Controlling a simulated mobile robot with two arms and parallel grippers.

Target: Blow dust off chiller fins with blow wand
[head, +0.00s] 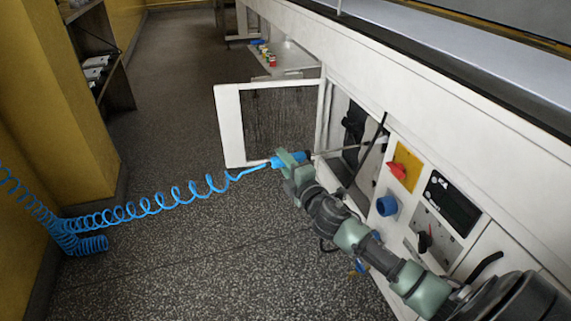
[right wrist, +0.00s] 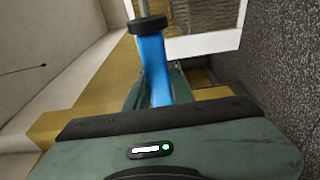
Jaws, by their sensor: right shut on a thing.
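My right gripper (head: 292,160) is shut on the blue handle of the blow wand (head: 276,162). The wand's thin metal tube points right, across the open hatch (head: 338,115) in the white machine's side. In the right wrist view, the blue wand handle (right wrist: 154,68) rises from the gripper (right wrist: 150,100), with a black collar and the metal tube above it. A dark part (head: 353,122) shows inside the hatch. I cannot clearly make out the chiller fins or dust on them. My left gripper is not in view.
A white-framed door with a dark mesh panel (head: 275,118) stands open left of the hatch. A blue coiled hose (head: 140,209) runs left from the wand. A red switch (head: 398,170) and blue knob (head: 386,205) sit right of the hatch. The speckled floor (head: 180,265) is open.

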